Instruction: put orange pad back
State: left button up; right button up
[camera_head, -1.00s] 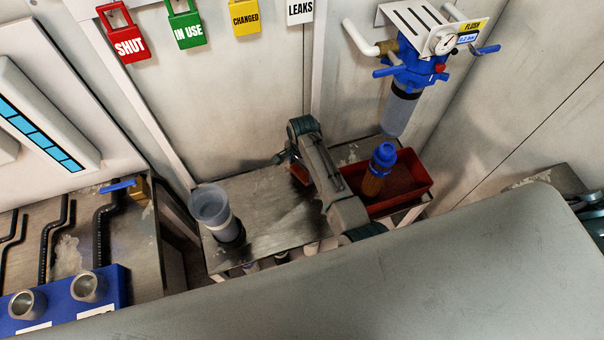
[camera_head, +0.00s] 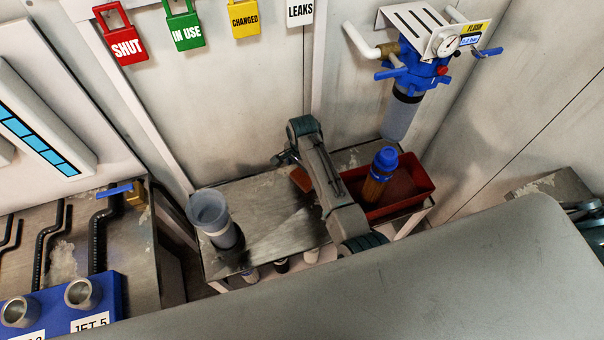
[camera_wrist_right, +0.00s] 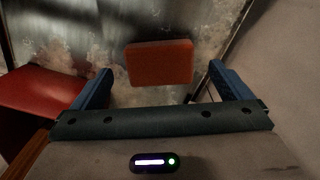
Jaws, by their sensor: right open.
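The orange pad (camera_wrist_right: 160,63) is a flat rectangular block on the worn metal bench top in the right wrist view. In the head view a part of the orange pad (camera_head: 301,179) shows beside my right arm, which hides the rest. My right gripper (camera_wrist_right: 153,80) is open, with its blue fingers on either side of the pad's near end and a gap at each side. In the head view the right gripper (camera_head: 283,158) reaches down over the bench. My left gripper does not show.
A red tray (camera_head: 413,190) holds a blue-capped brown filter (camera_head: 379,176) at the bench's right. A grey cup (camera_head: 211,216) stands at the bench's left end. A blue filter housing (camera_head: 404,107) hangs on the wall above. The metal bench (camera_head: 257,205) is clear between cup and arm.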

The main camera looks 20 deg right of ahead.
aim_at(303, 177)
notch_tip(303, 177, up, 9)
jog(key=shift+r+b, duration=0.2)
jog(key=shift+b, duration=0.1)
jog(key=shift+d, duration=0.1)
dwell(1.3)
